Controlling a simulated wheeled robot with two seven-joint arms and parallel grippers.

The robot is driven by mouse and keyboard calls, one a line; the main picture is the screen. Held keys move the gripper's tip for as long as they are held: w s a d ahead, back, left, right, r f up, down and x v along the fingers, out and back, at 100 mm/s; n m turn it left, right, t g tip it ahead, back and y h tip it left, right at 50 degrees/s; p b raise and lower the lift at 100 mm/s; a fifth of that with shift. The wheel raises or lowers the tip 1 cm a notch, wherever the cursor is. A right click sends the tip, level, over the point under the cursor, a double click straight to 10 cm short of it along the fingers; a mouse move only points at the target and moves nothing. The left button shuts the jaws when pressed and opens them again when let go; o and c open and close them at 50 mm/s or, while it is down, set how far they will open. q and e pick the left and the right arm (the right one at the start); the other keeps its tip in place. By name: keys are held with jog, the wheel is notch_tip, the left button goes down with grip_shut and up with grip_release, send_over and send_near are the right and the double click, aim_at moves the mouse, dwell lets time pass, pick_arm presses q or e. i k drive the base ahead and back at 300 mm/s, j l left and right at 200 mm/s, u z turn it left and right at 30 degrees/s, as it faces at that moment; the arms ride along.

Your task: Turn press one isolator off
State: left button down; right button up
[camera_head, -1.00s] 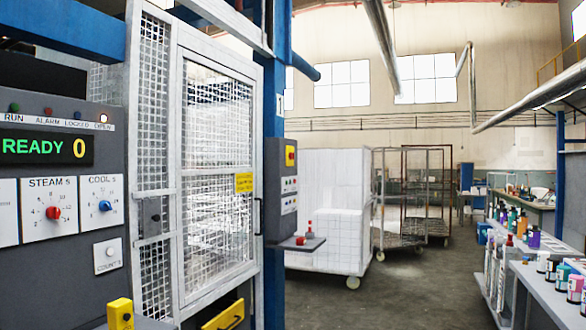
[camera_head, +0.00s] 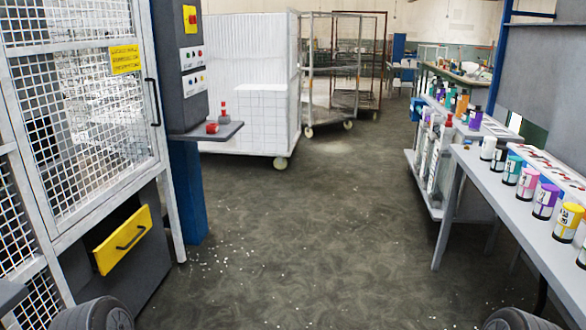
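A grey control box (camera_head: 181,62) hangs on the press frame at upper left. Near its top is a yellow plate with a red switch (camera_head: 190,15), which looks like the isolator; its knob position is too small to tell. Small buttons and white labels sit below it. The press's mesh guard door (camera_head: 85,110) is left of the box, with a yellow sign and a dark handle. My grippers are not in view; only rounded grey parts, apparently of my arms, show at the bottom corners.
A small grey shelf (camera_head: 208,132) below the box holds a red object and a red-topped item. A yellow drawer (camera_head: 122,239) is under the door. White foam blocks stand on a cart (camera_head: 250,80). A bench (camera_head: 490,185) with paint-like cans lines the right. The middle floor is clear.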

aim_at(192, 18)
jog(key=i+u, duration=0.1)
jog(key=i, duration=0.65)
jog(key=i+l, duration=0.15)
jog(key=i, duration=0.55)
jog(key=i+l+u, duration=0.15)
jog(key=i, duration=0.55)
jog(key=i+l+u, duration=0.1)
jog(key=i+u, duration=0.35)
jog(key=i+l+u, duration=0.25)
jog(key=u, duration=0.15)
jog(key=i+l+u, duration=0.3)
jog(key=u, duration=0.15)
jog(key=i+l+u, duration=0.2)
jog(key=l+u, duration=0.2)
jog(key=i+l+u, duration=0.15)
jog(key=l+u, duration=0.3)
jog(key=i+l+u, duration=0.1)
jog(key=l+u, duration=0.3)
jog(key=l, duration=0.45)
